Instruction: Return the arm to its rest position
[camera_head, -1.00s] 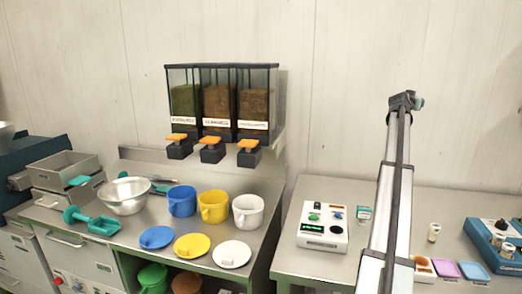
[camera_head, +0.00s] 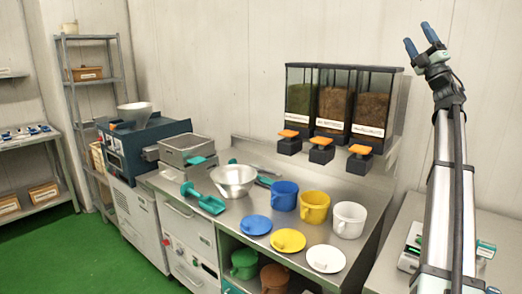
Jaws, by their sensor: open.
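My arm rises along the right side of the head view. My gripper (camera_head: 421,43) is at its top, above the right-hand counter and right of the dispensers. Its two blue-tipped fingers point up and are apart, with nothing between them. It touches nothing, and the wall is behind it.
A three-bin dispenser (camera_head: 341,103) hangs above the steel counter. Blue (camera_head: 285,195), yellow (camera_head: 314,207) and white (camera_head: 349,220) mugs stand there with lids in front. A metal bowl (camera_head: 233,181) and green scoop (camera_head: 204,199) are left. A white device (camera_head: 408,262) is partly hidden by my arm. Green floor (camera_head: 75,250) is clear.

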